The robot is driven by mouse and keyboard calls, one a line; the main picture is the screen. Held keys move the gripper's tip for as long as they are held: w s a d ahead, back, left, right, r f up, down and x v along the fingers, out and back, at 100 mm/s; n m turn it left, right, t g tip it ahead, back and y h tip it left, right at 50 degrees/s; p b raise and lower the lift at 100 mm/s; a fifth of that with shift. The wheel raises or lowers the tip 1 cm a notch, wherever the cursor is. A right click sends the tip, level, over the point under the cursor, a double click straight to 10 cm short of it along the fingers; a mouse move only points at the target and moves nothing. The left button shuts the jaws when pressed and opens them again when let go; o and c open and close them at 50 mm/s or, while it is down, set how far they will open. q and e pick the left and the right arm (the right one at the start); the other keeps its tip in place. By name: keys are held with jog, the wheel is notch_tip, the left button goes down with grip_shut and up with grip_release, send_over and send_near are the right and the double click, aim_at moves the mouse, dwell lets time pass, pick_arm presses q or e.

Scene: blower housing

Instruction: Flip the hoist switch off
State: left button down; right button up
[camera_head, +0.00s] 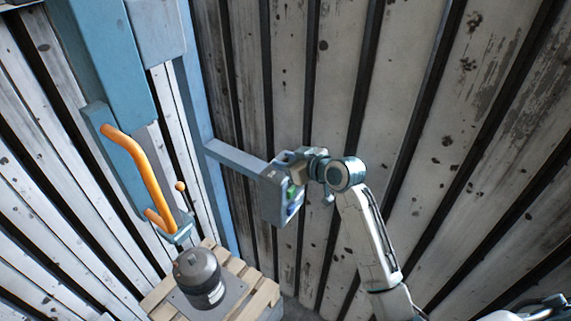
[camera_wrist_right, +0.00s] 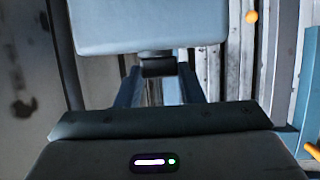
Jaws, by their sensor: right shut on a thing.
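The grey control box (camera_head: 270,204) hangs at the end of a blue-grey bracket arm (camera_head: 235,157). A green spot (camera_head: 291,191) shows on its right face. My right gripper (camera_head: 288,160) is at the top of the box, with its arm coming from the lower right. It is shut on a small part there, which I take to be the hoist switch; the gripper hides it in the head view. In the right wrist view, the box (camera_wrist_right: 150,25) fills the top, with a small dark block (camera_wrist_right: 158,66) just under it. The switch's position cannot be made out. My left gripper is not in view.
A blue post (camera_head: 110,60) carries an orange handle (camera_head: 147,175) on the left. Below it a dark cylindrical housing (camera_head: 199,277) stands on a wooden pallet or crate (camera_head: 262,300). Plank walls close in behind; the space right of the box is clear except for my arm.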

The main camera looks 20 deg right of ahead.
jog(key=shift+d+n+g+y+b, duration=0.15)
jog(key=shift+n+g+y+b, duration=0.55)
jog(key=shift+n+y+b, duration=0.35)
jog(key=o, duration=1)
jog(key=shift+y, duration=0.25)
jog(key=shift+b+v, duration=2.25)
jog(key=shift+v, duration=3.15)
